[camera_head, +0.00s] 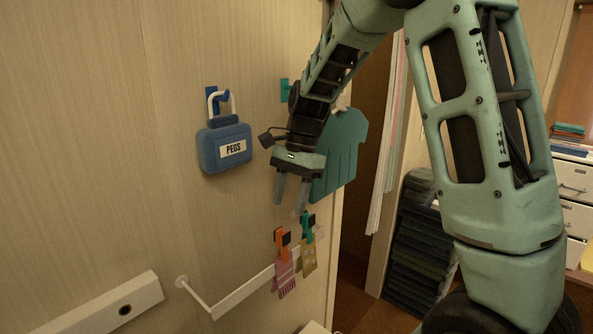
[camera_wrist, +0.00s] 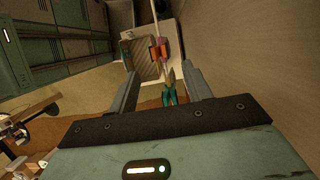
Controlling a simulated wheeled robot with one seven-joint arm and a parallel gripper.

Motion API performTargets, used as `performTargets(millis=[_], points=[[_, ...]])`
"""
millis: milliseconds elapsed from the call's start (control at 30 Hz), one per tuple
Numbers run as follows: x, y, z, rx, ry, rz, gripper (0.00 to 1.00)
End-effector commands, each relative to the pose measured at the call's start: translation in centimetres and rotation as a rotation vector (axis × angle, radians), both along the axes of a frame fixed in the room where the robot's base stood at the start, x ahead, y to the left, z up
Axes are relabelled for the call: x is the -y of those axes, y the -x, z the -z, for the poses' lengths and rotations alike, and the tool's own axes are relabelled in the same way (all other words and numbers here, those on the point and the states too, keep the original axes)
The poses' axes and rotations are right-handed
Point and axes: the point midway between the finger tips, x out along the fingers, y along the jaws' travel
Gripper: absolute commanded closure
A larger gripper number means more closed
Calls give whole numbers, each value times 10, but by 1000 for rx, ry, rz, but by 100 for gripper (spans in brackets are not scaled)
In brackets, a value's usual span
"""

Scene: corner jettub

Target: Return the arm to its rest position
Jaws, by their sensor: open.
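My gripper (camera_head: 291,189) points down in front of the wall, its two fingers apart with nothing between them. It hangs just above the pegs on the white rail (camera_head: 240,291). In the wrist view my open gripper (camera_wrist: 161,88) frames the teal peg below. The orange peg (camera_head: 282,241) holds a pink striped cloth (camera_head: 284,277). The teal peg (camera_head: 307,226) holds a yellow cloth (camera_head: 308,258). My arm reaches in from the upper right and covers part of the teal shirt-shaped board behind it.
A blue box labelled PEGS (camera_head: 225,147) hangs on a hook left of my gripper. The teal shirt-shaped board (camera_head: 343,152) is close on the right. A white bar (camera_head: 105,307) juts out at lower left. Drawers (camera_head: 574,187) stand at far right. Bare wall lies left of the box.

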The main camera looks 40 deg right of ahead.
Motion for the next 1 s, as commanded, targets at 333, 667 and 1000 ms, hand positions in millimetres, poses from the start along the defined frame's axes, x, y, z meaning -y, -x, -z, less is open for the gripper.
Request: performTargets(millis=[333, 667, 1000], points=[[20, -5, -63, 3, 0, 1, 51], [24, -5, -78, 0, 0, 1, 51], [7, 20, -28, 123, 95, -308, 51]])
